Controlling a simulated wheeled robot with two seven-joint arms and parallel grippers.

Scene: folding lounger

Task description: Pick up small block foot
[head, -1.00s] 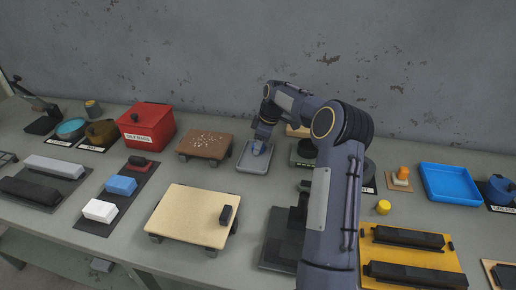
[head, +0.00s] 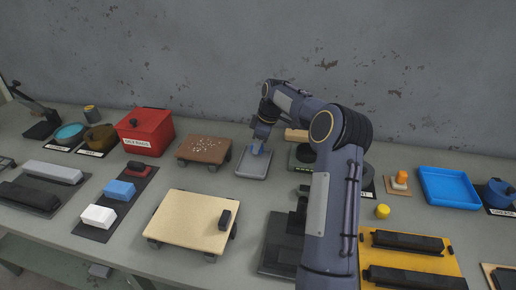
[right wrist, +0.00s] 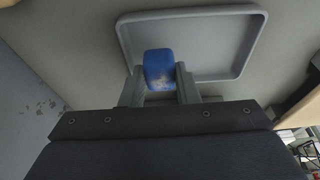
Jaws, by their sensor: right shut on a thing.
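A small blue block (head: 257,148), worn at one end, is in my right gripper (head: 259,143); I take it as the small block foot. The right wrist view shows the blue block (right wrist: 159,69) between the two grey fingers of my right gripper (right wrist: 160,82), which are shut on it. It is over the grey shallow tray (head: 252,169), which also shows in the wrist view (right wrist: 215,72). Its exact height above the tray is hard to judge. My left gripper is in neither view.
A brown board on feet (head: 204,148) stands left of the tray, and a red box (head: 147,128) beyond it. A blue tray (head: 449,187) is at the right. My right arm covers the middle right.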

